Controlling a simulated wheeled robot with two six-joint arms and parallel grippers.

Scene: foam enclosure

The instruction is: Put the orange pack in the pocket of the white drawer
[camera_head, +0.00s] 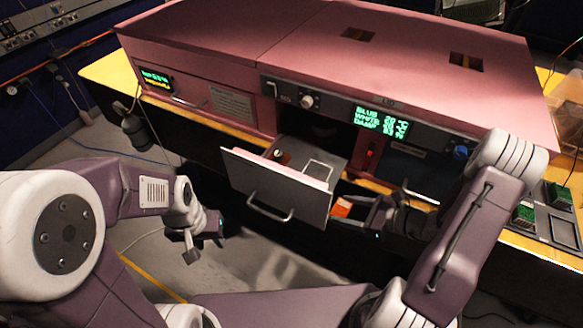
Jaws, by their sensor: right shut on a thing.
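The open drawer (268,193) has a dark grey front with a handle and a pale pinkish top edge; it sticks out of the pink cabinet. A pale rectangular outline, which looks like the pocket (318,169), shows on its floor beside a small round pale item (280,155). My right gripper (352,207) is shut on the orange pack (342,206), just right of the drawer front; the fingers hide part of the pack. My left gripper (207,238) hangs over the floor, left of and below the drawer, apart from everything. Its jaw opening is unclear.
The pink cabinet (400,65) stands on a yellow-edged bench (108,72), with a lit green display (381,121) and knobs. A closed dark compartment (415,170) with a handle lies to the right. Green-topped blocks (523,214) sit in a tray at far right.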

